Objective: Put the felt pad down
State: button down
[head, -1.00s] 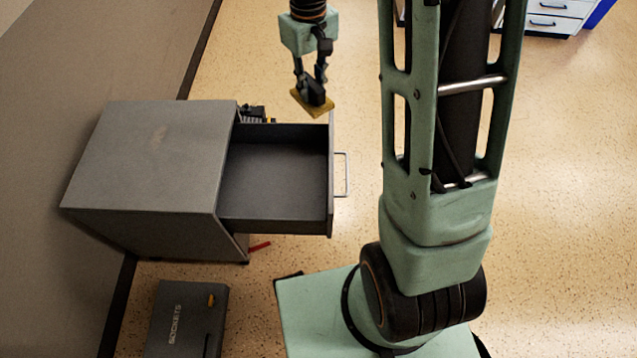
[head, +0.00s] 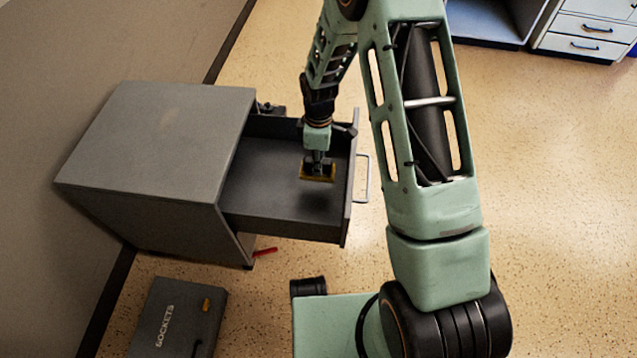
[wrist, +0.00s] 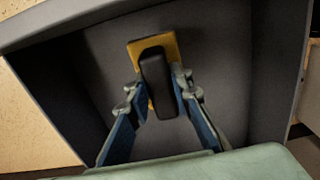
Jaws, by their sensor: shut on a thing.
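The felt pad (head: 318,177) is a yellow plate with a black block-shaped grip on top. It also shows in the wrist view (wrist: 166,45), where its black grip lies between my fingers. My gripper (head: 318,163) is shut on the pad and points down into the open drawer (head: 262,180). The wrist view shows my gripper (wrist: 158,90) with a finger on each side of the black grip. The drawer floor below the pad looks bare, with a dark shadow under the pad. The pad appears to hang above the floor; the exact gap is hard to tell.
The grey cabinet (head: 160,140) stands left of the drawer. The drawer's front has a metal handle (head: 364,178). A dark sockets case (head: 178,318) and a red item (head: 265,252) lie on the floor nearby. White drawers (head: 590,30) stand at the back right.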

notch_tip(320, 180, down, 7)
jog(key=shift+f+b, duration=0.2)
jog(key=shift+b, duration=0.8)
jog(key=shift+f, duration=0.1)
jog(key=c, duration=1.7)
grip_release()
jog(key=shift+c, duration=0.2)
notch_tip(320, 180, up, 12)
jog(key=p, duration=0.3)
